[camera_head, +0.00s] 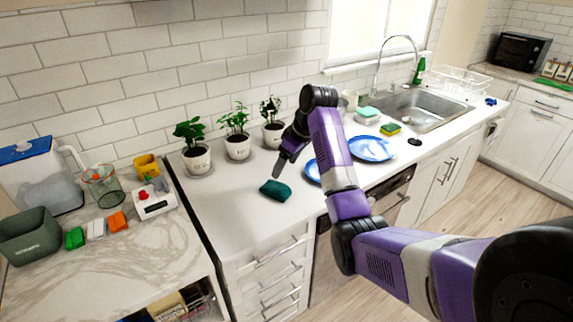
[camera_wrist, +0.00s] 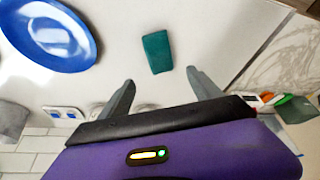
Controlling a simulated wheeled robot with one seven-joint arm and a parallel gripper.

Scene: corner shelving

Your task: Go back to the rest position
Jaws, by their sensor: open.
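My purple and black arm reaches over the white counter (camera_head: 225,205) in the head view. My gripper (camera_head: 277,176) points down just above and behind a dark green cloth or sponge (camera_head: 275,190) on the counter. In the wrist view my gripper (camera_wrist: 160,88) has its two grey fingers spread wide with nothing between them. The green item (camera_wrist: 157,52) lies flat beyond the fingertips, apart from them.
Potted plants (camera_head: 238,146) stand along the wall behind my gripper. Blue plates (camera_head: 371,148) lie to the right, partly behind my arm, before the sink (camera_head: 425,105). A marble counter (camera_head: 110,255) at left holds a grey bin (camera_head: 30,236) and small items.

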